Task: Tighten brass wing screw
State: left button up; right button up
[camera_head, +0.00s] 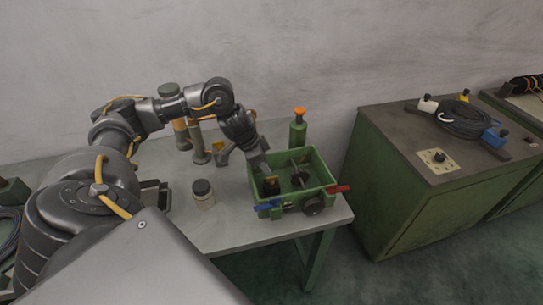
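A green open-topped machine box (325,181) stands on the right end of the grey table. Inside it are a dark wheel-like part with a shaft (301,178) and a dark block (270,186). My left gripper (262,166) reaches in from the left, and its tip is at the box's rear left corner, pointing down. My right gripper is not in view.
A dark-lidded jar (203,194) stands left of the box. A green bottle with an orange top (298,128) stands behind it. A green cabinet (400,190) with coiled cable (464,117) stands to the right.

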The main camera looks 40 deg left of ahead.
aim_at(272, 180)
pick_arm(q)
jog(key=shift+x, duration=3)
jog(key=shift+w, duration=0.1)
jog(key=shift+c, duration=0.2)
grip_shut()
